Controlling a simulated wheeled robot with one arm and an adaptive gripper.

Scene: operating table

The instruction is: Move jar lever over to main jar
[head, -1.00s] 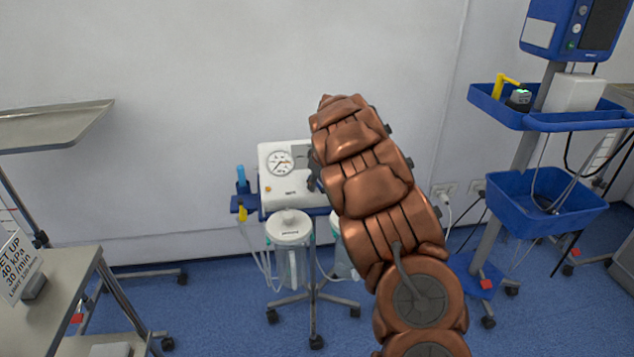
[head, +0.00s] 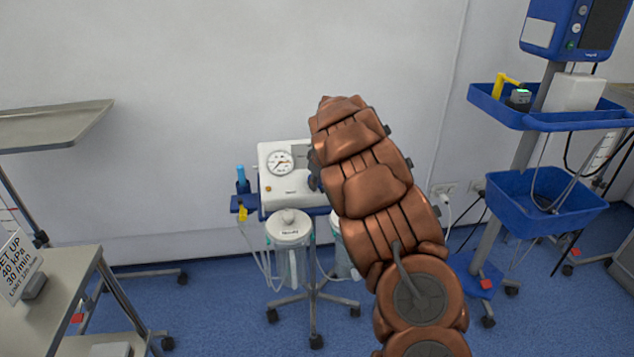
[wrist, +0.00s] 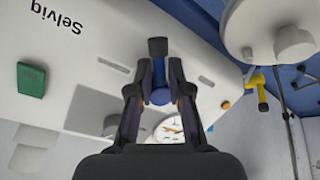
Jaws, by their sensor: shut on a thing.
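The suction unit (head: 272,200) is a white box with a round gauge. It stands on a wheeled stand and shows upside down in the wrist view (wrist: 100,55). My gripper (wrist: 158,70) is at its front face, its two fingers closed around a small lever (wrist: 158,48) with a dark end and a blue round base. I take this to be the jar lever. In the head view my arm hides it. One clear jar (head: 290,255) with a white lid hangs below the unit. A second jar (head: 343,262) is partly behind my arm. I cannot tell which is the main jar.
A blue holder with a yellow clip (head: 243,213) is at the unit's left, with tubing hanging down. A blue basket trolley (head: 547,200) stands at the right. A metal table (head: 55,290) with a sign is at the left. The wall is close behind the unit.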

